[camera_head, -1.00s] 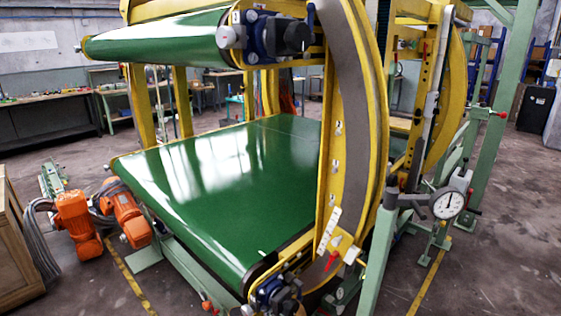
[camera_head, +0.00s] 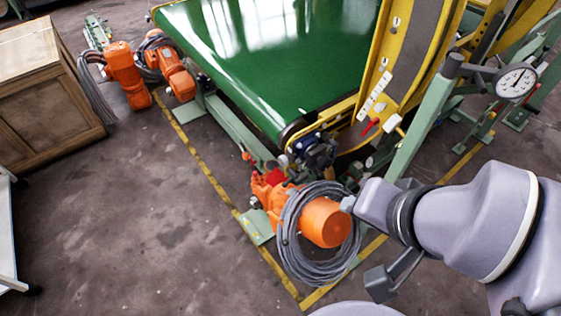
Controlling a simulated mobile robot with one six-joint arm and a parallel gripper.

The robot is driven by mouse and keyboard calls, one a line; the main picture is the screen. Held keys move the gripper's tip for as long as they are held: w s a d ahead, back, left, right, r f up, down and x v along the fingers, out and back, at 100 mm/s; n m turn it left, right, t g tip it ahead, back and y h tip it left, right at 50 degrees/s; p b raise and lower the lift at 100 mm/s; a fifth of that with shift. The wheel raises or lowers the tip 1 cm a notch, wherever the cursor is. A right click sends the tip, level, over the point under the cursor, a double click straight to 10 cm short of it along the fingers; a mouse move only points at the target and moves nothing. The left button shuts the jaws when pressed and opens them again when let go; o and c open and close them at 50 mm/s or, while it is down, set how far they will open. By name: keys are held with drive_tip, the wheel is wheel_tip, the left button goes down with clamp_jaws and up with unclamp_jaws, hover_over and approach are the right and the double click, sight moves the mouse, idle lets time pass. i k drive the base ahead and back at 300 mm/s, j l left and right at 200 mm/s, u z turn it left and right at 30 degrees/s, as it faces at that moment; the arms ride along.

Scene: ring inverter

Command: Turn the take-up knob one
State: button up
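I cannot tell for certain which part is the take-up knob. A small orange-red knob (camera_head: 246,156) shows on the green conveyor frame below the belt's near edge. A red part (camera_head: 275,177) sits just above the orange motor, and a red handle (camera_head: 370,127) is on the yellow ring frame. My arm comes in from the right, and its narrow end, my gripper (camera_head: 350,204), overlaps the right side of the motor in the picture. Its fingers are not clear, and whether it touches anything cannot be told.
An orange motor (camera_head: 322,222) with a coiled grey cable (camera_head: 290,245) stands at the conveyor's near corner. The green belt (camera_head: 270,60) lies behind. A dial gauge (camera_head: 516,81) is at right, a wooden cabinet (camera_head: 45,95) at left. Floor (camera_head: 140,235) at lower left is clear.

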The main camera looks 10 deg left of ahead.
sight(283, 160)
drive_tip(key=l, duration=0.65)
drive_tip(key=l+u, duration=0.15)
drive_tip(key=l, duration=0.45)
drive_tip(key=k+l, duration=0.1)
drive_tip(key=l, duration=0.55)
drive_tip(key=k+l+u, duration=0.15)
drive_tip(key=l, duration=1.1)
drive_tip(key=k+l+u, duration=0.1)
drive_tip(key=l, duration=0.55)
drive_tip(key=k+j+u, duration=0.1)
drive_tip(key=j+u, duration=0.15)
drive_tip(key=j, duration=1.15)
drive_tip(key=j+u, duration=0.25)
drive_tip(key=j, duration=1.15)
drive_tip(key=i+j+z, duration=0.9)
drive_tip(key=i+j, duration=0.2)
drive_tip(key=j, duration=0.15)
drive_tip(key=i+j+z, duration=0.3)
drive_tip(key=j, duration=0.25)
